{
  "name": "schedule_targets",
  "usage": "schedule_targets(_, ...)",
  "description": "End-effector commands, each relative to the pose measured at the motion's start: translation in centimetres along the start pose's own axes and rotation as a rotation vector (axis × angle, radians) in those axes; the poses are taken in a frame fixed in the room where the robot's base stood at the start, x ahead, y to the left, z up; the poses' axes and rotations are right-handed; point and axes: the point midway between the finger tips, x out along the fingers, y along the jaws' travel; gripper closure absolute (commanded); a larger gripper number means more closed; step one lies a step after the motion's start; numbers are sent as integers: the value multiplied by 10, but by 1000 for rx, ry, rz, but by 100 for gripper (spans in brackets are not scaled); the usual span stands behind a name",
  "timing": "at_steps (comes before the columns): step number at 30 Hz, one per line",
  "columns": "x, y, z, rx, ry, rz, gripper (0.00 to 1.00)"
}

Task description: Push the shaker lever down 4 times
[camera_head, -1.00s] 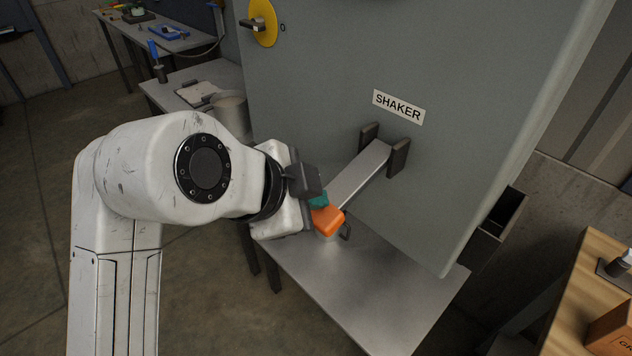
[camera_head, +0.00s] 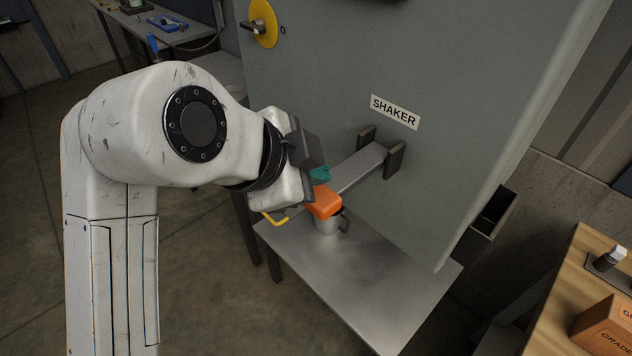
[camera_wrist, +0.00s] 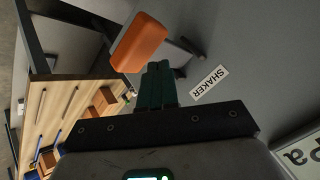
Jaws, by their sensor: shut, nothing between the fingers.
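The shaker lever is a flat grey bar (camera_head: 358,170) held between two dark brackets on the grey cabinet, below the SHAKER label (camera_head: 395,112). Its orange end (camera_head: 323,202) points toward me and slopes slightly down. The orange end also shows in the wrist view (camera_wrist: 140,42). My gripper (camera_head: 320,175) is shut and empty, its teal fingers close together at the orange end, on its upper side in the head picture. The fingers show in the wrist view (camera_wrist: 158,72), with their tips close to the orange block. I cannot tell whether they touch it.
A metal cup (camera_head: 328,225) stands on the steel table (camera_head: 365,275) under the orange end. A yellow curved piece (camera_head: 275,219) shows below my wrist. A yellow dial (camera_head: 263,24) is on the cabinet. A wooden bench (camera_head: 560,290) with boxes is at right.

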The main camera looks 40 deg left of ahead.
Motion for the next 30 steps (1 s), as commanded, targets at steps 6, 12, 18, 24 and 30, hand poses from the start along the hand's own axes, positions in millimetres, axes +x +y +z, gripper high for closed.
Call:
schedule_targets(6, -2, -1, -1, 0, 0, 0, 100)
schedule_targets(12, -3, -2, -2, 0, 0, -1, 100)
schedule_targets(18, -13, -10, -10, 1, 0, 0, 100)
schedule_targets(24, -26, -19, -19, 0, 0, -1, 100)
schedule_targets(30, -36, -27, -26, 0, 0, 0, 100)
